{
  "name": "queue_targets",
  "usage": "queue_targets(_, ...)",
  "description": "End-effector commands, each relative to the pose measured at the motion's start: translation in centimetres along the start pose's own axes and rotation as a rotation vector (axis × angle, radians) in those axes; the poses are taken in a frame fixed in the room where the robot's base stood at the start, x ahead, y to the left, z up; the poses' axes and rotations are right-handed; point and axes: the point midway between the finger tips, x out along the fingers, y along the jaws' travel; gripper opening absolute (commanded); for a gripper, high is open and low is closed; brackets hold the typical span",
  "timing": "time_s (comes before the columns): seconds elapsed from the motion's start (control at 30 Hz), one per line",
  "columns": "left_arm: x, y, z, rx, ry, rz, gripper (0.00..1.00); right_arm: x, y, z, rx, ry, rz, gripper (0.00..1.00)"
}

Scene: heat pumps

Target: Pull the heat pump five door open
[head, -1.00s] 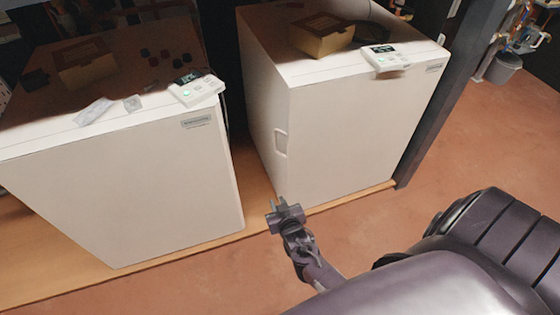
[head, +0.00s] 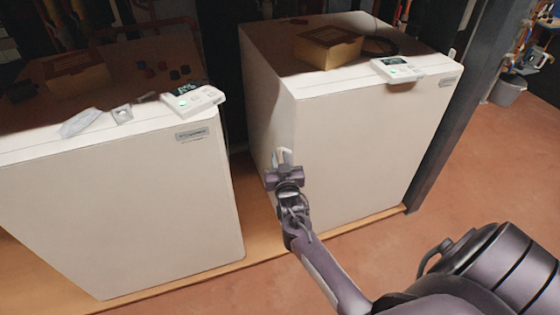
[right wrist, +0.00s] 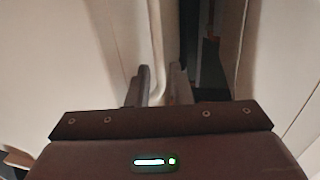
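Two white heat pump cabinets stand side by side: a left one (head: 120,210) and a right one (head: 370,150). Their labels are too small to read, so I cannot tell which is number five. The right cabinet's front door is shut. A pale handle (head: 285,156) sits at its left front edge, partly hidden by my right gripper (head: 284,166). This gripper is at the handle, its fingers pointing up at it. In the right wrist view the fingers (right wrist: 160,84) are apart with a narrow gap; I cannot tell whether they touch the handle. My left gripper is out of view.
A control panel (head: 398,69) and a cardboard box (head: 328,47) rest on the right cabinet; another panel (head: 192,98) is on the left one. A dark post (head: 460,110) stands at the right. The reddish floor (head: 480,170) in front is clear.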

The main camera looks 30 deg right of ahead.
Motion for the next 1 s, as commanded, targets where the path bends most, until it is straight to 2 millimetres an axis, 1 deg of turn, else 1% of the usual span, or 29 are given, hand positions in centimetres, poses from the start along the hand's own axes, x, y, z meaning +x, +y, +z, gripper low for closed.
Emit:
queue_targets(0.1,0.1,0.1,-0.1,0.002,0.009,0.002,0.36,0.4,0.0,0.0,-0.001,-0.001,0.000,0.19)
queue_targets(0.3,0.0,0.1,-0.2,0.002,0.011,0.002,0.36,0.4,0.0,0.0,-0.001,-0.001,0.000,0.19)
queue_targets(0.43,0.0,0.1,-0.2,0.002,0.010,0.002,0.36,0.3,0.0,0.0,-0.001,-0.001,0.000,0.02)
queue_targets(0.47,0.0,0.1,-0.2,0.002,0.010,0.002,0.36,0.3,0.0,0.0,-0.001,-0.001,0.000,0.00)
queue_targets(0.83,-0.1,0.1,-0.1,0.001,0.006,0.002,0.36,0.2,0.0,0.0,-0.001,-0.001,-0.002,0.00)
queue_targets(1.0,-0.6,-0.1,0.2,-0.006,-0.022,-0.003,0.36,-0.7,0.2,-0.1,-0.003,-0.002,-0.021,0.00)
